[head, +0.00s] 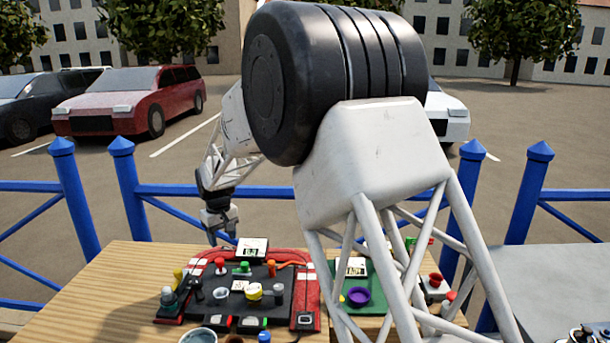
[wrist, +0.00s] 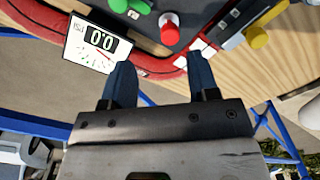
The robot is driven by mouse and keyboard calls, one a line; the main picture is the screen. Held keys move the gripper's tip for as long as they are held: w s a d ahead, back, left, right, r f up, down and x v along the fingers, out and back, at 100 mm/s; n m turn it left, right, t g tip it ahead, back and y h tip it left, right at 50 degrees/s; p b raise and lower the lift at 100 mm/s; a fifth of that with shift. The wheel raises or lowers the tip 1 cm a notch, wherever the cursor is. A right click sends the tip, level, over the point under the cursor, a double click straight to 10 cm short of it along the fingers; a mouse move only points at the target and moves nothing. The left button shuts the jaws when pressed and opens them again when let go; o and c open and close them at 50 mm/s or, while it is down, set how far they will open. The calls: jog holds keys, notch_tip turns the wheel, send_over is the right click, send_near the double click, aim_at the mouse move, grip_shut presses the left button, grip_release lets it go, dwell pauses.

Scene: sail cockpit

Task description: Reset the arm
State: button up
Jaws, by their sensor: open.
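My gripper (head: 220,225) hangs from my white lattice arm at the left of the head view, above the far edge of the wooden table (head: 90,290). In the wrist view my gripper (wrist: 162,80) shows two blue fingers standing apart with nothing between them. Beyond the fingertips lies the red-rimmed console (head: 310,305), with a white display (wrist: 92,44) reading 0.0 and a red knob (wrist: 170,28). The console stands on the table below and in front of the gripper. My large arm joint and lattice link hide part of the table's right side.
The console carries several coloured knobs and levers. A green board (head: 378,302) with a purple ring (head: 358,297) lies right of it, and a box with a red button (head: 435,280) beyond. A blue railing (head: 270,193) runs behind the table. A grey surface (head: 560,280) is at right.

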jog(key=s+d+r+m, duration=0.1)
jog(key=s+d+r, duration=0.45)
jog(key=d, duration=0.45)
jog(key=s+d+r+m+t, duration=0.15)
jog(key=s+d+r, duration=0.35)
jog(key=d, duration=0.5)
jog(key=s+d+r+m, duration=0.2)
jog(key=s+d+r, duration=0.2)
jog(key=s+d, duration=0.45)
jog(key=s+d+f+m, duration=0.1)
jog(key=s+d, duration=0.5)
jog(key=s, duration=0.3)
jog(key=s+d+f+m, duration=0.1)
jog(key=s+d+m, duration=0.1)
jog(key=s+d, duration=0.4)
jog(key=s+d+f+m+t, duration=0.1)
jog(key=s+d, duration=0.4)
jog(key=s, duration=0.7)
jog(key=shift+s+d+f, duration=0.2)
jog(key=shift+d, duration=0.2)
